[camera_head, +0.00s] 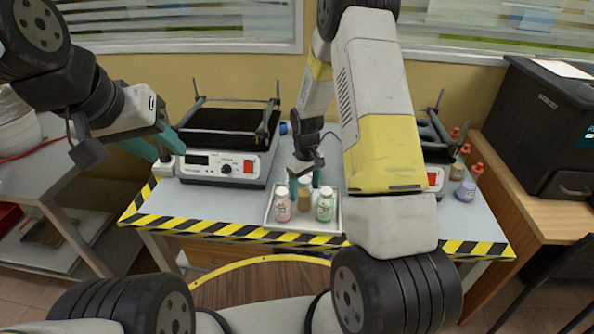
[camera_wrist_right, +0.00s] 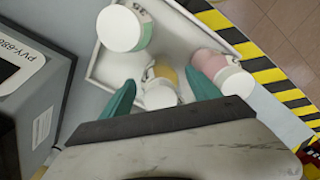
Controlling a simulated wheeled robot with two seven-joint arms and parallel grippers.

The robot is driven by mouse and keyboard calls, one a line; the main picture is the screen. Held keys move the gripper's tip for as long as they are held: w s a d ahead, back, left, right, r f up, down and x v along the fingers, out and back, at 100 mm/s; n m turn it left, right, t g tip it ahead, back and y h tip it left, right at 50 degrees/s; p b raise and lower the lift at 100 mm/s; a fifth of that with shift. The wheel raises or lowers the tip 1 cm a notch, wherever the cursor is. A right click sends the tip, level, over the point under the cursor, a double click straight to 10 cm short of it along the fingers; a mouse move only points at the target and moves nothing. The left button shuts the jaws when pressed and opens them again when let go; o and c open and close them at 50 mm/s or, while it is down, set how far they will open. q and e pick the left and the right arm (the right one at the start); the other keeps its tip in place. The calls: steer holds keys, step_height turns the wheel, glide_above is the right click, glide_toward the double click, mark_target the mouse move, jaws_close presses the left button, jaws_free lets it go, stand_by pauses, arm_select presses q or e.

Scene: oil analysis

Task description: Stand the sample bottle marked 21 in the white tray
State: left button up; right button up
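The white tray (camera_head: 268,222) sits at the table's front middle and holds a pink bottle (camera_head: 283,206), a yellow-brown bottle (camera_head: 305,205) and a green bottle (camera_head: 324,208), all white-capped. Its wall shows in the right wrist view (camera_wrist_right: 98,66). There the yellow-brown bottle (camera_wrist_right: 167,72) stands between the teal fingers of my right gripper (camera_wrist_right: 160,82), which are apart with gaps beside its cap. The green bottle (camera_wrist_right: 125,27) and pink bottle (camera_wrist_right: 222,70) flank it. I cannot read a 21 on any bottle.
A device with a black top (camera_head: 228,160) stands behind and left of the tray. Another device, mostly hidden by my right arm, is to the right. Several red-capped bottles (camera_head: 459,168) and a purple bottle (camera_head: 465,190) stand at the right table edge. A black box (camera_head: 540,120) is beyond.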

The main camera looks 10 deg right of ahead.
step_height(320, 180, up, 12)
steer(key=shift+f, duration=0.1)
steer(key=s+r+m+t, duration=0.15)
steer(key=s+r, duration=0.25)
steer(key=r, duration=0.7)
steer(key=s+r+m+t+y, duration=0.1)
steer(key=s+r+m+t, duration=0.1)
steer(key=s+r, duration=0.4)
steer(key=s+r+m+t+y, duration=0.1)
steer(key=s+r, duration=0.5)
steer(key=s, duration=0.8)
steer(key=shift+a+r+m+t, duration=0.2)
steer(key=shift+a+m+t, duration=0.15)
steer(key=shift+t, duration=0.5)
